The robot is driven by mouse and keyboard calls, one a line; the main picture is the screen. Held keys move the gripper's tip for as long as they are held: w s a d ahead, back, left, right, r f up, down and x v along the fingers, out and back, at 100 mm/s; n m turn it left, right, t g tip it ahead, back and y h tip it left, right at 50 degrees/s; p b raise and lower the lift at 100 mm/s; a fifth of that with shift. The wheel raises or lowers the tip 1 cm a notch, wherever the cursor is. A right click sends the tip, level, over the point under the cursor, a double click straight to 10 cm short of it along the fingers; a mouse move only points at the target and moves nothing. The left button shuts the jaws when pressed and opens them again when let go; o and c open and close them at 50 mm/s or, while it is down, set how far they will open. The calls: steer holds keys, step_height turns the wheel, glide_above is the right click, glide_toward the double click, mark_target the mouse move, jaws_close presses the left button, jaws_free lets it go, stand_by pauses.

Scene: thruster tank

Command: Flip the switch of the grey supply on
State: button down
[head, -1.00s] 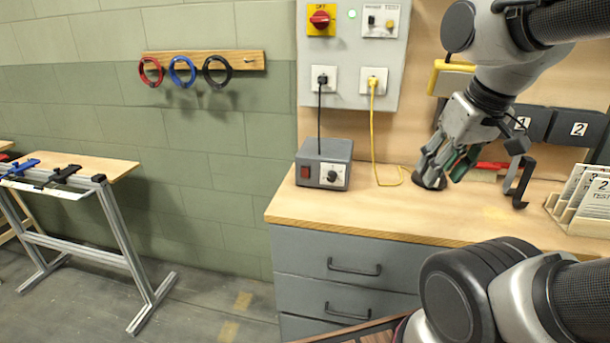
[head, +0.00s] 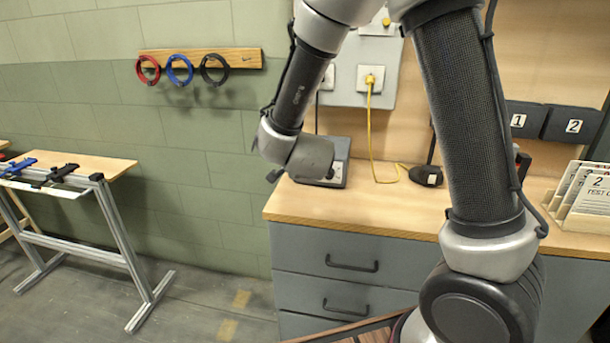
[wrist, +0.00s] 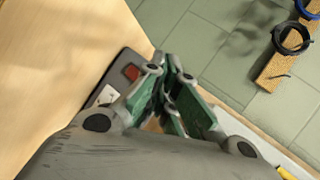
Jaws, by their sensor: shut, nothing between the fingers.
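The grey supply (head: 338,160) stands at the left end of the workbench, largely hidden behind my wrist in the head view. In the wrist view its grey casing (wrist: 117,62) shows beside my fingers, with the red switch (wrist: 131,72) just left of the left finger and a pale dial plate (wrist: 107,95) further left. My gripper (wrist: 167,72) is shut and empty, with green pads on its fingers. Its fingertips appear close to the switch; I cannot tell whether they touch the supply. In the head view the gripper is mostly hidden by my wrist, and the switch is hidden too.
The workbench (head: 400,220) has bare wood in front of the supply. A yellow cable (head: 371,130) hangs from a wall socket. A black object (head: 426,175) and a card rack (head: 585,200) stand to the right. A ring rail (head: 240,58) is on the wall at left.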

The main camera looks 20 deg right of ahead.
steer(key=f+m+h, duration=0.1)
steer(key=f, duration=0.1)
steer(key=s+f+m+t+h, duration=0.1)
steer(key=f+m+h, duration=0.1)
steer(key=a+f+m+t+h, duration=0.1)
steer(key=f, duration=0.1)
steer(key=shift+s+f, duration=0.25)
steer(key=shift+s, duration=0.15)
steer(key=s+f+m+t+h, duration=0.1)
steer(key=s+m+t+h, duration=0.2)
steer(key=s, duration=0.3)
steer(key=shift+s+f+h, duration=0.4)
steer(key=shift+h, duration=0.5)
steer(key=x, duration=1.4)
steer(key=shift+r, duration=0.2)
